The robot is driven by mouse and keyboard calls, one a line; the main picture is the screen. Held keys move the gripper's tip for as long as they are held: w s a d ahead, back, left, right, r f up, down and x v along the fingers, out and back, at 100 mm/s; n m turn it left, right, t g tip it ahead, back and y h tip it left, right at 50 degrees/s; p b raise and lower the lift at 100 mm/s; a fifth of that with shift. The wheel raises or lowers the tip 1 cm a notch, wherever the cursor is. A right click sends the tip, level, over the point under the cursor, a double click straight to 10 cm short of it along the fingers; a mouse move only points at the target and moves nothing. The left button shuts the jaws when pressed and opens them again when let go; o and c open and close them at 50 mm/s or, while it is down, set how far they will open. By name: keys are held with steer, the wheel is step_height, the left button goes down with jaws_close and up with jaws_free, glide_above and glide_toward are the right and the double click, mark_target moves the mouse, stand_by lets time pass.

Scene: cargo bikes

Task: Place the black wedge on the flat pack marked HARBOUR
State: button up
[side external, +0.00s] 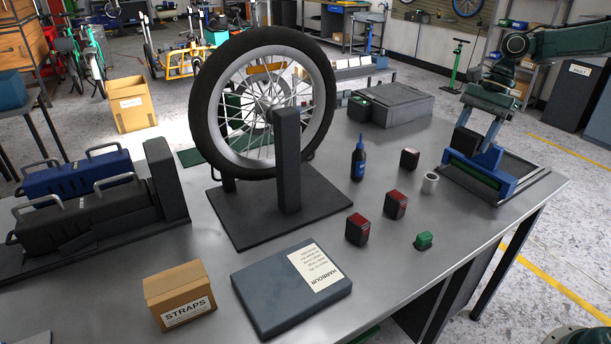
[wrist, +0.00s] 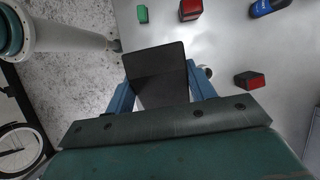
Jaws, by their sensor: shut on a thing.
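The black wedge (wrist: 157,75) sits between the two blue fingers of my gripper (wrist: 159,80) in the wrist view, its broad dark face towards the camera. In the side view my gripper (side external: 478,130) points down at the right end of the bench, with the dark wedge (side external: 465,140) at its fingers. I cannot tell whether the wedge touches what is below it. The flat pack marked HARBOUR (side external: 285,300) is a dark grey-blue slab lying at the front of the bench, with a white label (side external: 316,268). Nothing lies on it.
Between gripper and pack stand a grey cup (side external: 430,183), a green block (side external: 424,240), red-and-black blocks (side external: 395,204) and a blue bottle (side external: 358,160). A STRAPS box (side external: 180,296) is left of the pack. A wheel on a stand (side external: 287,160) rises behind it.

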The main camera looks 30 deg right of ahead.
steer(key=w+a, duration=0.4)
steer(key=a, duration=0.6)
step_height(320, 180, up, 3)
glide_above(278, 284)
steer(key=d, duration=0.1)
steer(key=f, duration=1.5)
steer(key=shift+d+f, duration=0.25)
steer(key=shift+f, duration=0.1)
steer(key=shift+f, duration=2.05)
